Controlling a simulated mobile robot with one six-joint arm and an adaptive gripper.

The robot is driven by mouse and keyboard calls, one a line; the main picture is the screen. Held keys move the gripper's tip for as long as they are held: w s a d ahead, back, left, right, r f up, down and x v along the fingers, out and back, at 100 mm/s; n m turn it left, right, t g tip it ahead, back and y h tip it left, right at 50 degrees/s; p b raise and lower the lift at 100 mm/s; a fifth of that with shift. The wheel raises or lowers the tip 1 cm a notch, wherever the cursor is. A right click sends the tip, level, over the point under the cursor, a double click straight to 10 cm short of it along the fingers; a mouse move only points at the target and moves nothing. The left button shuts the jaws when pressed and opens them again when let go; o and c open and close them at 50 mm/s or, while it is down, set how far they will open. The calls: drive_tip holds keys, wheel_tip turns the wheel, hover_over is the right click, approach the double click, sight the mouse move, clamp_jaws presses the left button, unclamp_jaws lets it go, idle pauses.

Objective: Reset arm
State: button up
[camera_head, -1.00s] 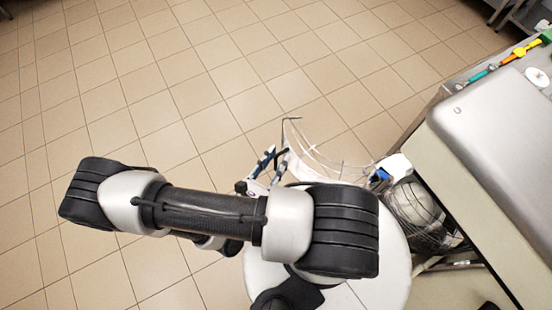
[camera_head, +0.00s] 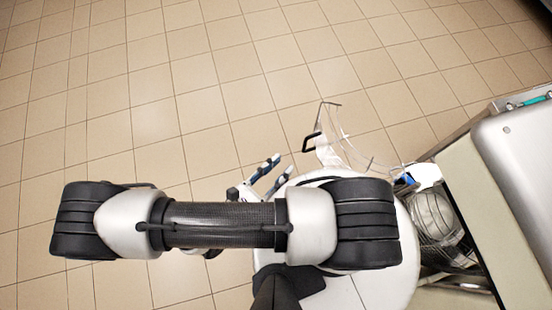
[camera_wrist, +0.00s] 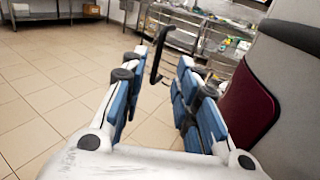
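My gripper (camera_head: 282,163) shows left of centre in the head view, past the dark forearm of my arm. Its two blue-padded fingers stand apart with nothing between them. In the wrist view the open fingers (camera_wrist: 157,72) frame bare floor and a black curved handle (camera_wrist: 158,55) beyond them. In the head view that black handle (camera_head: 312,143) belongs to a clear, thin-walled object (camera_head: 330,148), right of the fingertips and apart from them. My arm hides part of the gripper's base.
A grey metal-topped machine (camera_head: 515,150) stands at the right. Beside it are a white-and-blue part (camera_head: 424,176) and a rounded, wire-covered bowl (camera_head: 434,215). Tiled floor (camera_head: 130,80) is clear ahead and left. In the wrist view, steel counters (camera_wrist: 172,28) stand at the back and a dark red panel (camera_wrist: 247,105) at right.

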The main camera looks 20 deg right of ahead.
drive_tip(key=shift+s+a, duration=0.25)
drive_tip(key=shift+a, duration=0.15)
idle(0.3)
drive_tip(key=d+r+m+g+y+b, duration=0.1)
drive_tip(key=d+r+m+y+b, duration=0.1)
drive_tip(key=r+m+y, duration=0.6)
drive_tip(key=w+d+r+m+g+y+b, duration=0.1)
drive_tip(key=d+r+m+y+b, duration=0.1)
drive_tip(key=r+m+y, duration=0.6)
drive_tip(key=shift+d+r+m+g, duration=0.15)
drive_tip(key=shift+r+m+g, duration=0.25)
drive_tip(key=shift+r+m, duration=4.05)
drive_tip(key=shift+r+n, duration=0.95)
